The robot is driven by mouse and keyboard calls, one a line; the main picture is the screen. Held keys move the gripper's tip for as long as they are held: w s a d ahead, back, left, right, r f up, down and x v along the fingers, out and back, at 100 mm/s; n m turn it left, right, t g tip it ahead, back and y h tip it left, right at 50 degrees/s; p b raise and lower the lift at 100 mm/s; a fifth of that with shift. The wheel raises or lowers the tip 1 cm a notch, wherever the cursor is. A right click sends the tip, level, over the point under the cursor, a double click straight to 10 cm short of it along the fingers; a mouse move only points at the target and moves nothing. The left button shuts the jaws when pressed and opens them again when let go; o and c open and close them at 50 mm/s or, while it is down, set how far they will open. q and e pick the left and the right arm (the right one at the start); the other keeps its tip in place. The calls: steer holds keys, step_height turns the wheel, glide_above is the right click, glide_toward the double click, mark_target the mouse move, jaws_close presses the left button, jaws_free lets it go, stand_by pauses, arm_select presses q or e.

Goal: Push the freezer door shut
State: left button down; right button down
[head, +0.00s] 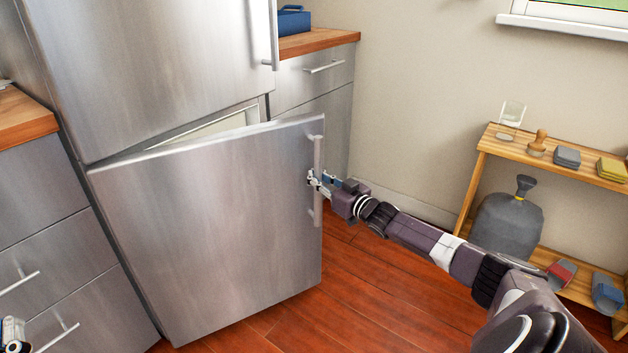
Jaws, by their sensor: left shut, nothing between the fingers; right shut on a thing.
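The freezer door (215,225) is the lower steel door of the tall fridge, and it stands partly open. A gap shows along its top edge, with a pale strip of the interior (212,127) behind it. Its vertical bar handle (318,150) is on the right side of the door. My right gripper (316,180) is shut on this handle near its middle, its arm reaching in from the lower right. My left gripper (12,335) is shut and empty at the lower left corner, cut off by the frame edge, apart from the door.
The upper fridge door (150,65) is closed. Drawers flank the fridge on the left (35,180) and right (315,75). A wooden shelf (560,160) with small items and a grey bag (508,222) stands at the right. Wooden floor (340,300) is clear before the door.

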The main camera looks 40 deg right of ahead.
arm_select(q)
steer(key=shift+s+r+t, duration=0.4)
steer(key=shift+r+t, duration=0.1)
steer(key=shift+r, duration=0.35)
arm_select(e)
steer(key=shift+w+d+r, duration=0.15)
steer(key=shift+w+d, duration=0.05)
steer(key=shift+d, duration=0.35)
steer(key=c, duration=2.2)
jaws_free()
steer(key=shift+c, duration=0.2)
steer(key=o, duration=0.4)
steer(key=shift+s+d, duration=0.15)
arm_select(q)
steer(key=shift+d, duration=0.2)
arm_select(e)
steer(key=shift+a, duration=0.2)
arm_select(q)
steer(key=shift+a, duration=0.1)
arm_select(e)
steer(key=shift+a, duration=0.15)
steer(key=shift+f, duration=0.2)
